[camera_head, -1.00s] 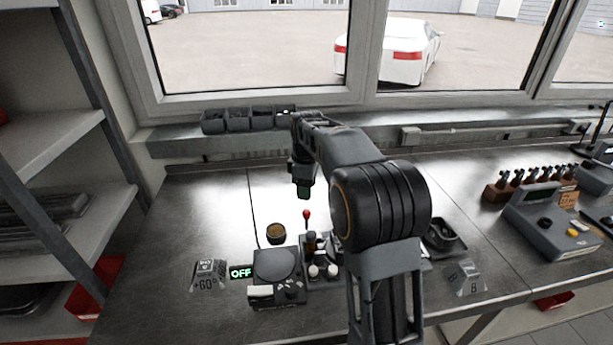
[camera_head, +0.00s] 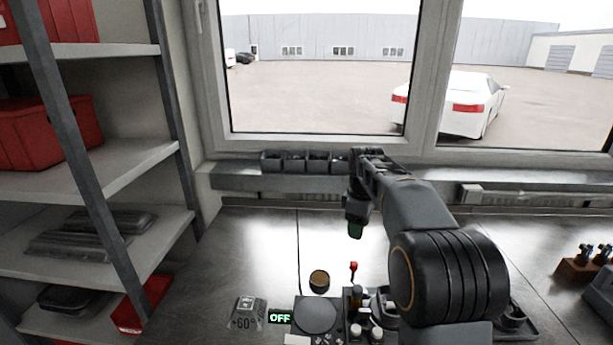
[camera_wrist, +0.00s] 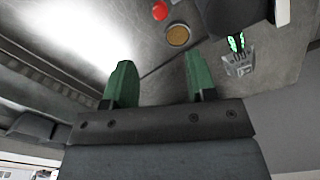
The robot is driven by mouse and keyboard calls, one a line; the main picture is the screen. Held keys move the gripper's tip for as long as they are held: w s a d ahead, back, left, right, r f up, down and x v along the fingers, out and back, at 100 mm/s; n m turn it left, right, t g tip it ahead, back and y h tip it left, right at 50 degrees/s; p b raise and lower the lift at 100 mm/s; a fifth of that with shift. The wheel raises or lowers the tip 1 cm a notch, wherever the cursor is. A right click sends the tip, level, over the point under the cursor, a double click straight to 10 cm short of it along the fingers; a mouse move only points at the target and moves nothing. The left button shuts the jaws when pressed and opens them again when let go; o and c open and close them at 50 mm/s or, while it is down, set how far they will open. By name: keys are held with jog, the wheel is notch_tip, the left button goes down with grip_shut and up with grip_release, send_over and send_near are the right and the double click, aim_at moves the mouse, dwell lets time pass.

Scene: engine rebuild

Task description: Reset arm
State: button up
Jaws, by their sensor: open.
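My gripper (camera_head: 355,230) hangs above the steel workbench (camera_head: 250,240), near its back edge, with the fingers pointing down. In the wrist view my gripper (camera_wrist: 161,85) shows two green fingers spread apart with nothing between them. The arm reaches from the lower right of the head view and hides part of the bench behind it.
Dark bins (camera_head: 305,160) line the sill. Shelves with red boxes (camera_head: 45,135) stand left.

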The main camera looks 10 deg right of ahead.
jog(key=s+a+f+m+t, duration=0.2)
jog(key=s+m, duration=0.3)
jog(key=s, duration=0.6)
jog(key=s+a+f+m+t, duration=0.2)
jog(key=s+m, duration=0.4)
jog(key=s, duration=0.6)
jog(key=shift+a+f, duration=0.55)
jog(key=shift+s, duration=0.1)
